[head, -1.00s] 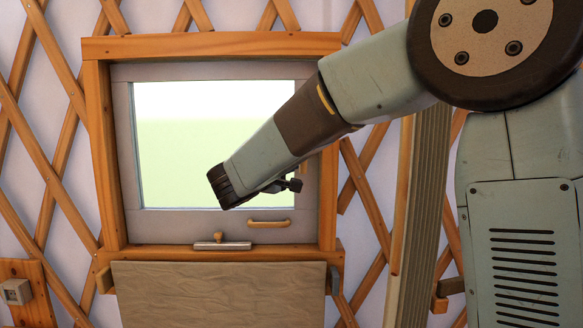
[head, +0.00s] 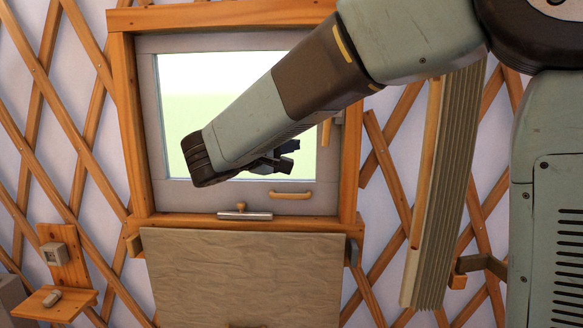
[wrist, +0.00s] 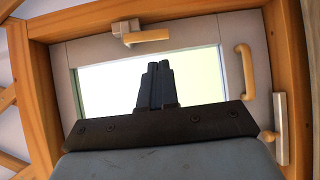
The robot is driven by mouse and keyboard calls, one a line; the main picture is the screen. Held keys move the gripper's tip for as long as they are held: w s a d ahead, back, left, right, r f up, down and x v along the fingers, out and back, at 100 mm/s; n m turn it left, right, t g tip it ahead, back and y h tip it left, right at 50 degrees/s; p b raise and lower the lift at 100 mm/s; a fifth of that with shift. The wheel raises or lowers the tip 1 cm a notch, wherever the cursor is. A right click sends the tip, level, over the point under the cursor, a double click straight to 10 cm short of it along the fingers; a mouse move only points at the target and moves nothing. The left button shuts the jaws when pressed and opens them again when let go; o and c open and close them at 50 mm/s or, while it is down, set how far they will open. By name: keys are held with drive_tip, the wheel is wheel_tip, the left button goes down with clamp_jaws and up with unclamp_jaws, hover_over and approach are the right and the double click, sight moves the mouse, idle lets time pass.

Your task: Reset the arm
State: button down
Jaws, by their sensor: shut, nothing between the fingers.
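My arm reaches from the upper right across the window (head: 170,207) in the head view, and its wrist covers part of the pane. My gripper (head: 287,152) is a small dark shape beside the wrist, in front of the lower pane. In the wrist view the two dark fingers of my gripper (wrist: 157,68) lie together, shut and empty, against the bright pane (wrist: 205,80). I see no contact between the fingers and the window.
A yellow handle (head: 290,195) and a bolt (head: 244,215) sit low on the window. A board (head: 240,275) is below it. A small shelf (head: 62,300) with a grey item is at lower left. A pleated panel (head: 440,200) stands right of the window, before the lattice wall.

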drive_tip(key=s+d+f+m+g+y, duration=0.1)
drive_tip(key=s+d+f+m+g, duration=0.25)
drive_tip(key=d, duration=0.75)
drive_tip(key=s+d+f+m+g+y, duration=0.1)
drive_tip(key=s+d+f+g, duration=0.35)
drive_tip(key=d, duration=0.65)
drive_tip(key=s+d+f+m+y, duration=0.2)
drive_tip(key=s+m+y, duration=0.1)
drive_tip(key=s, duration=0.4)
drive_tip(key=s+d+f+m+y, duration=0.2)
drive_tip(key=s+m+y, duration=0.1)
drive_tip(key=s+y, duration=0.2)
drive_tip(key=shift+s+d+f, duration=0.15)
drive_tip(key=shift+s+f, duration=0.1)
drive_tip(key=shift+s, duration=1.15)
drive_tip(key=shift+m, duration=0.25)
